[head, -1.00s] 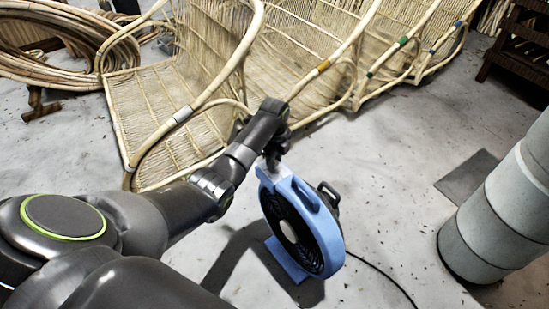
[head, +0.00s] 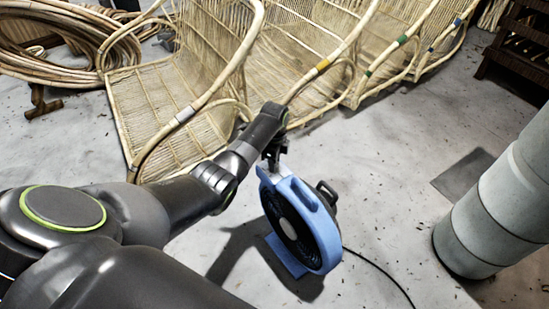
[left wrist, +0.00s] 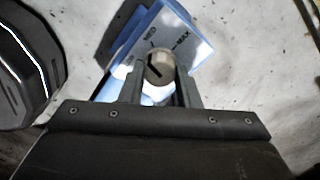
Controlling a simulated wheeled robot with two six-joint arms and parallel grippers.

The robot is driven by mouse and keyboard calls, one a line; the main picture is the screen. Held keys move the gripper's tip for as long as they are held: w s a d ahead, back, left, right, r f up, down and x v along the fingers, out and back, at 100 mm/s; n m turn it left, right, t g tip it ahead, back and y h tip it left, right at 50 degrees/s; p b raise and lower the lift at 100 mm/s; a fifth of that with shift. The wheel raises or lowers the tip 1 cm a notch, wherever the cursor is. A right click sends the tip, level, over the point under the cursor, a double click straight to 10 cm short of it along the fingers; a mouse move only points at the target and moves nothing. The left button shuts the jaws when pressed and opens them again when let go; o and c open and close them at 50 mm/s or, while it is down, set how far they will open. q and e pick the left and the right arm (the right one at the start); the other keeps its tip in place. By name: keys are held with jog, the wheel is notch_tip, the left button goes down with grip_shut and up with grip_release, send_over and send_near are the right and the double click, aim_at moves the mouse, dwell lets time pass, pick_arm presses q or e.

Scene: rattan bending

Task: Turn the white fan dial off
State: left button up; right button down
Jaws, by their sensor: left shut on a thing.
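A blue fan (head: 318,222) with a dark round grille stands on the floor in the head view, right of centre. Its light control panel is on top, under my left gripper (head: 272,161). The dial is hidden in the head view. My right gripper is not in view.
Rattan chair frames (head: 160,105) stand behind the fan, close to my left arm. A grey cylindrical column (head: 490,215) stands on the right. A dark cable (head: 385,272) runs along the floor from the fan. Floor right of the fan is mostly clear.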

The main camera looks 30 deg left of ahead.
pick_arm(q)
jog(key=shift+r+n+p, duration=0.25)
jog(key=shift+n+p, duration=0.35)
jog(key=shift+p, duration=0.1)
jog(key=n+p, duration=0.2)
jog(key=shift+n, duration=0.4)
jog(key=n+p, duration=0.1)
jog(key=n, duration=0.3)
jog(key=shift+f+p, duration=0.15)
jog(key=shift+p, duration=0.25)
jog(key=n, duration=0.3)
jog(key=shift+p, duration=0.3)
jog(key=n, duration=0.3)
jog(key=shift+n+p, duration=0.3)
jog(key=shift+n, duration=0.1)
jog(key=n, duration=0.4)
jog(key=shift+f+n, duration=0.1)
jog(key=shift+n, duration=0.6)
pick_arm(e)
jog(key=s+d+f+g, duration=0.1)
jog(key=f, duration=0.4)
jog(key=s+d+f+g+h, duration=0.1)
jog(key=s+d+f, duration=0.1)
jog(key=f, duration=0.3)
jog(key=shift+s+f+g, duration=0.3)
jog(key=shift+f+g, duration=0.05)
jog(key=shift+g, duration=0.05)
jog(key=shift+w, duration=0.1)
